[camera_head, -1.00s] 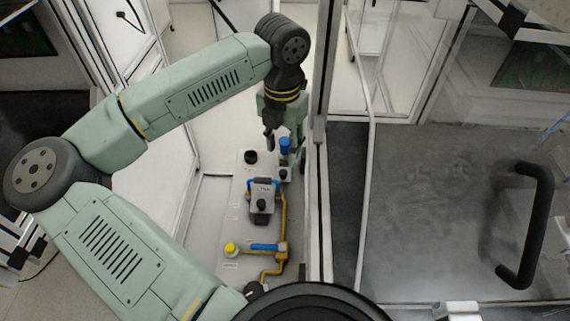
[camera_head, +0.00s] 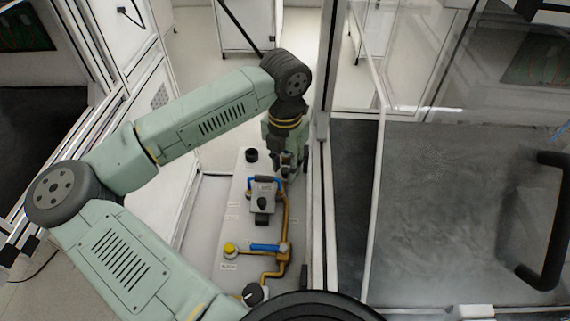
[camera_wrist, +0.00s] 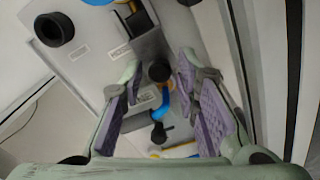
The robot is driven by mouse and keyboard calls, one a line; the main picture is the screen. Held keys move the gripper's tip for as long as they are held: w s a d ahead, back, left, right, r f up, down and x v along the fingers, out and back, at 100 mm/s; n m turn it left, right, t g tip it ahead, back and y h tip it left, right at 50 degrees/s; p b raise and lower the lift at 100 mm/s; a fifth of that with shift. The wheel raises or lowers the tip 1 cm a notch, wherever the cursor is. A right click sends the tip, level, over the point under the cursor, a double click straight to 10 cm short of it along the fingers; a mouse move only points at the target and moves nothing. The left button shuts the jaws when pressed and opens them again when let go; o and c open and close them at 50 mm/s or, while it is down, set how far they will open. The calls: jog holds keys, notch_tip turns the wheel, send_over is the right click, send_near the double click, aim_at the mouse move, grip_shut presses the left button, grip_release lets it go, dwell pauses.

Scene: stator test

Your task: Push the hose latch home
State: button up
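My gripper (camera_head: 284,160) is over the far right end of a grey panel (camera_head: 234,212). In the wrist view my gripper (camera_wrist: 160,78) is open, its purple-padded fingers apart. A curved blue part (camera_wrist: 162,106) shows between the fingers, with black round knobs at both ends; I see no finger clearly touching it. I cannot tell for sure whether this is the hose latch. In the head view my gripper hides that end of the panel. A grey block (camera_head: 264,202) with a blue loop and black knob stands nearer on the panel.
A black cap (camera_head: 251,155) stands left of my gripper. Brass piping (camera_head: 284,230) carries a blue lever (camera_head: 264,247), with a yellow knob (camera_head: 231,248) beside it. A frame post (camera_head: 318,190) rises close to the right. A black door handle (camera_head: 550,220) is far right.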

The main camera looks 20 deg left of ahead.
grip_shut()
dwell(0.4)
